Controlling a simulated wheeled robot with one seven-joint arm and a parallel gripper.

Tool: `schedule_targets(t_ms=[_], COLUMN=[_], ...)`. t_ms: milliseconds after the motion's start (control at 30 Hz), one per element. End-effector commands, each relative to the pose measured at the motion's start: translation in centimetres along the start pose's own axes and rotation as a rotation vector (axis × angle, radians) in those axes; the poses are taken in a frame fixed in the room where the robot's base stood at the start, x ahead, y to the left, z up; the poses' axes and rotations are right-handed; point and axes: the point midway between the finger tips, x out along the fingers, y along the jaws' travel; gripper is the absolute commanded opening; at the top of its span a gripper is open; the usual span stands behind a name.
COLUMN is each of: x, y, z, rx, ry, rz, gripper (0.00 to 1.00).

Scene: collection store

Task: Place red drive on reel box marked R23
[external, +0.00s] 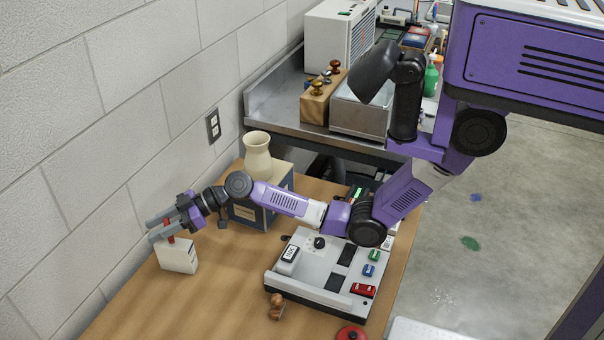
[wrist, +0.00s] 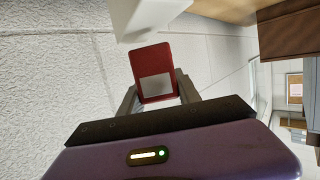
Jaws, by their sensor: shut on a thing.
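My gripper (external: 160,233) is at the left end of the wooden table, fingers closed around the red drive (wrist: 153,60). The drive is a flat red piece with a pale label (wrist: 155,86). In the external view only small red parts of it (external: 171,240) show between the fingers. A white box (external: 178,258) stands upright on the table directly below. Its pale edge also shows in the wrist view (wrist: 145,14), close to the drive's end. I cannot tell if drive and box touch. Any R23 mark is too small to read.
A cream vase (external: 257,157) stands on a blue-grey box (external: 250,214) behind my forearm. A grey panel (external: 325,272) with coloured blocks and a wooden stamp (external: 276,307) are to the right. The block wall (external: 100,130) is close on the left. The front-left tabletop is clear.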

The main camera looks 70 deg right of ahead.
Motion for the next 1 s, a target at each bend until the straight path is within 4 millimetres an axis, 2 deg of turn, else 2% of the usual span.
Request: schedule_targets(t_ms=[100, 567, 600, 667, 1000], x=[0.3, 0.5, 0.5, 0.5, 0.5], y=[0.0, 0.0, 0.0, 0.0, 0.0], z=[1.1, 1.7, 1.6, 1.6, 1.5], rx=[0.001, 0.0, 0.0, 0.0, 0.0], ry=[0.0, 0.001, 0.001, 0.001, 0.0], rz=[0.0, 0.001, 0.001, 0.0, 0.0], gripper=[0.0, 0.0, 0.47, 0.59, 0.61])
